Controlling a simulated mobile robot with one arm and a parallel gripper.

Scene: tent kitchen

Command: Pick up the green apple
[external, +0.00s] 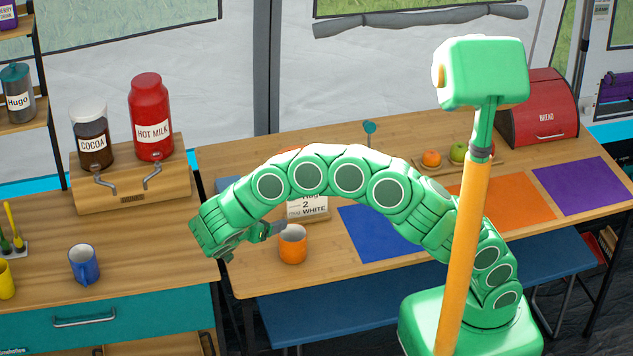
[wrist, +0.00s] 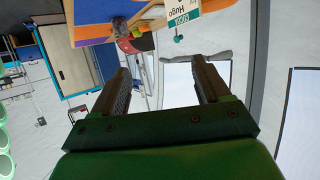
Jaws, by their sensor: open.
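The green apple (external: 458,152) sits on a small wooden fruit tray (external: 432,172) at the back of the table in the external view. It stands between an orange (external: 431,158) and a red fruit that my column partly hides. My gripper (external: 272,230) is far to the left of the apple, above the table's left part near the orange mug (external: 292,244). In the wrist view my gripper's (wrist: 160,68) two fingers are spread apart with nothing between them. Small coloured shapes lie beyond the fingers there, too small to tell which is the apple.
Blue, orange (external: 515,204) and purple (external: 583,185) mats lie on the table. A red bread box (external: 540,110) stands right of the tray. A blue mug (external: 84,264) and drink dispensers (external: 152,118) are on the left counter.

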